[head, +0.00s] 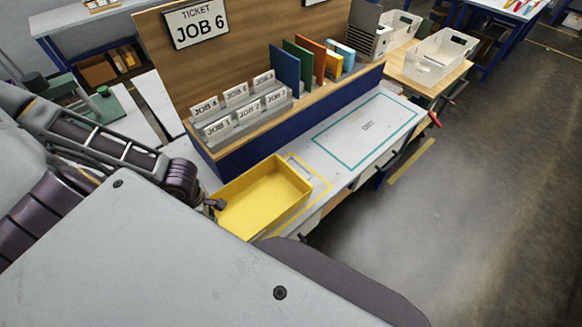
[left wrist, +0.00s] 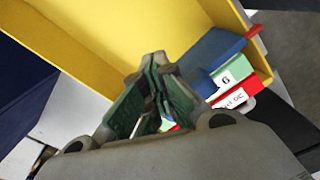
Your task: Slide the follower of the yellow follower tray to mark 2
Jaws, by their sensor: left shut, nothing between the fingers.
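The yellow tray (head: 262,196) sits on the light bench top inside a yellow outline, below the ticket board. My left gripper (head: 215,204) is at the tray's left side. The left wrist view shows the yellow tray wall (left wrist: 150,25) close behind my left gripper (left wrist: 158,88), which is shut and empty. Beyond the fingertips, a blue piece (left wrist: 212,50), a green card with a label "6" (left wrist: 228,80) and a red card labelled "QC" (left wrist: 238,97) stand at the tray's end. I cannot tell which piece is the follower. Mark 2 is not legible. My right gripper is not in view.
A card rack with JOB labels (head: 240,118) and coloured folders (head: 305,62) stand on the raised shelf behind the tray. A teal-outlined area (head: 368,130) on the bench to the right is clear. White bins (head: 437,58) stand farther back.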

